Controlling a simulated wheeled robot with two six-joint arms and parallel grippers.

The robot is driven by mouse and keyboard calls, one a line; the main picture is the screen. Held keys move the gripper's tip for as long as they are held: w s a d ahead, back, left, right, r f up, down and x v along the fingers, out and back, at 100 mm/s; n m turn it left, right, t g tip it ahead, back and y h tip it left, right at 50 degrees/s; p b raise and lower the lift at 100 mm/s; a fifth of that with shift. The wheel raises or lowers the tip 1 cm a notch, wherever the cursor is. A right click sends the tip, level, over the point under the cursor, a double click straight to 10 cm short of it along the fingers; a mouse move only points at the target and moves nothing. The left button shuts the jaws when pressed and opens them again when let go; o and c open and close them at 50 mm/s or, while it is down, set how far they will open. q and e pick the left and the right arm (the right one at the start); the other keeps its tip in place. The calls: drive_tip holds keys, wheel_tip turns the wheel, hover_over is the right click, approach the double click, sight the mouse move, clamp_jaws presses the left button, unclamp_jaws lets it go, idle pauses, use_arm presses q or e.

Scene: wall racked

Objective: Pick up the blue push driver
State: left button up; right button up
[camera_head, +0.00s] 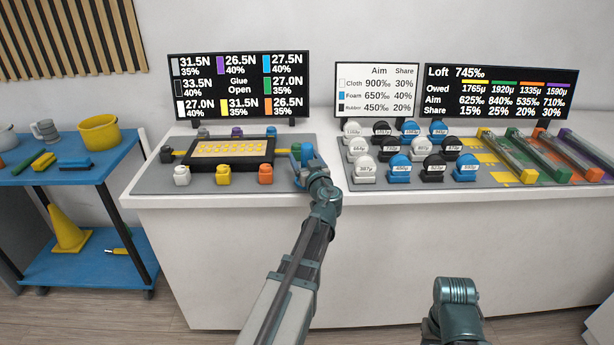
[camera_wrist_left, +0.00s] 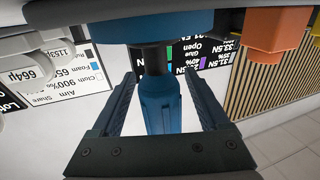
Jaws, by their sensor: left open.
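The blue push driver (camera_head: 307,151) is at the right end of the grey mat, partly hidden behind my left gripper (camera_head: 304,168). In the left wrist view the blue push driver (camera_wrist_left: 163,104) shows close up, with a wide blue part, a dark neck and a narrower blue body. The narrower body lies between the two fingers of my left gripper (camera_wrist_left: 162,90). The fingers are open, with gaps seen on both sides. Part of my right arm shows at the bottom right of the head view, but its gripper cannot be made out.
A green driver (camera_head: 296,150) stands beside the blue one. An orange driver (camera_head: 265,174), a yellow one (camera_head: 223,175) and a white one (camera_head: 181,175) stand before a black-framed tray (camera_head: 193,164). Labelled weights (camera_head: 365,170) crowd the right. A blue cart (camera_head: 60,175) stands left.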

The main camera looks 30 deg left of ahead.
use_arm(q)
clamp_jaws()
idle(0.4)
drive_tip(key=shift+r, duration=0.1)
use_arm(e)
drive_tip(key=shift+r, duration=0.1)
